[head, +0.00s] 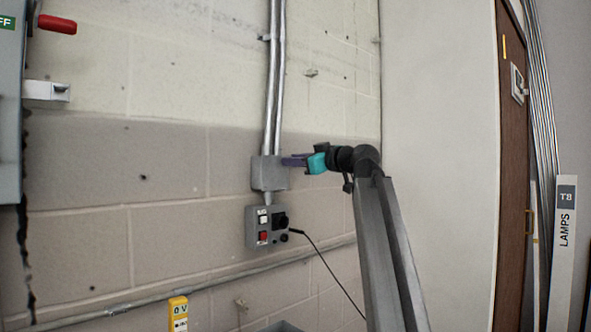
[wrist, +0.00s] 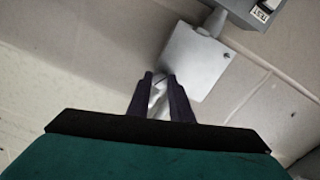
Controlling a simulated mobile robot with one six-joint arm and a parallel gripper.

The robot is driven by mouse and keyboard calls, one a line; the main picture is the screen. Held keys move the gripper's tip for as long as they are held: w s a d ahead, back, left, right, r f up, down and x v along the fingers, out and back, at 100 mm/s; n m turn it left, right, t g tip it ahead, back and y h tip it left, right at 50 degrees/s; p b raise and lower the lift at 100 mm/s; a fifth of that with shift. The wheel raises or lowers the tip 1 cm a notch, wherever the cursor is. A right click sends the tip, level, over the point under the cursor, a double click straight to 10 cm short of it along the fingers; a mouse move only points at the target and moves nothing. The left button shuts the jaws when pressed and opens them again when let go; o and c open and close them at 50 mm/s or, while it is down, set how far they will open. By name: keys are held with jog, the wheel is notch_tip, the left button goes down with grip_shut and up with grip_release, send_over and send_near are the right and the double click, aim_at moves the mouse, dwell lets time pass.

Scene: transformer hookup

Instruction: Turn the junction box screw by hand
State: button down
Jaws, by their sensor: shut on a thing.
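The grey junction box (head: 266,174) is fixed to the block wall at the lower end of the metal conduits. It also shows in the wrist view (wrist: 197,58), tilted in the picture. My gripper (head: 290,161) reaches in from the right, level with the box's upper part, its purple fingers at or very near the box. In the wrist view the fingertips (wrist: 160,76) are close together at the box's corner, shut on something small. That thing is mostly hidden between the fingers, at the place of the junction box screw; its turn angle cannot be seen.
A control box (head: 266,226) with a red button and a black knob hangs just below the junction box, with a black cable leading down right. A yellow meter (head: 179,314) reads 0 V. A grey cabinet (head: 11,120) stands at left, a brown door (head: 512,150) at right.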

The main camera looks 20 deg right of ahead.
jog(key=shift+n+b, duration=0.95)
jog(key=shift+n, duration=0.65)
jog(key=c, duration=1.6)
grip_release()
jog(key=shift+s, duration=0.1)
jog(key=p+v, duration=0.2)
jog(key=v, duration=1.1)
jog(key=shift+s+d, duration=0.2)
jog(key=shift+s, duration=0.05)
